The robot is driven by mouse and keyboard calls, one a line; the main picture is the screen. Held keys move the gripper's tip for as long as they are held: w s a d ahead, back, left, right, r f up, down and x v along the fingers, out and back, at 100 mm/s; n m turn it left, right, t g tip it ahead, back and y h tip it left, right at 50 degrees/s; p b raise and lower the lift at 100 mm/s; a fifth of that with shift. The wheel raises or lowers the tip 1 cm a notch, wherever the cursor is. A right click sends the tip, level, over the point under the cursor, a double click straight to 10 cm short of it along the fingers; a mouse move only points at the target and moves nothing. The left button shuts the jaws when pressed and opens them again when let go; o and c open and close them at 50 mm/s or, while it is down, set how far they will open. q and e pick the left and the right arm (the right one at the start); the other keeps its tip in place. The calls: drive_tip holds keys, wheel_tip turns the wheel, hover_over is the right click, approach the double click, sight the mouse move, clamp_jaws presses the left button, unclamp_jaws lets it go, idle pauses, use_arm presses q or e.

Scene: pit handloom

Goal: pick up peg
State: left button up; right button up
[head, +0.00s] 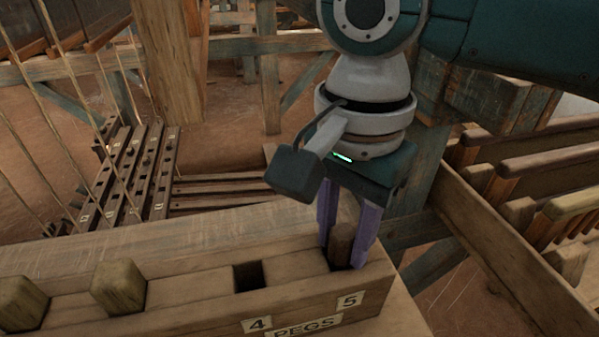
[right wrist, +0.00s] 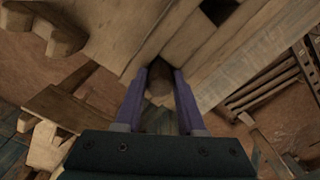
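A wooden peg (head: 342,243) stands in the hole by the label 5 at the right end of the peg rack (head: 205,315). My right gripper (head: 345,252) points down over it, one purple finger on each side of the peg. The right wrist view also shows the peg (right wrist: 159,88) between the fingertips (right wrist: 160,74). The fingers are very near its sides; whether they press on it I cannot tell. The peg's lower part is hidden in the rack. My left gripper is not in view.
The hole by label 4 (head: 249,277) is empty. Two more pegs, one (head: 118,286) and another (head: 20,303), stand further left in the rack. Loom beams (head: 520,250) rise at right. Taut cords (head: 75,90) and slatted treadles (head: 130,175) lie at left.

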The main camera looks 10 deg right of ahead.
clamp_jaws()
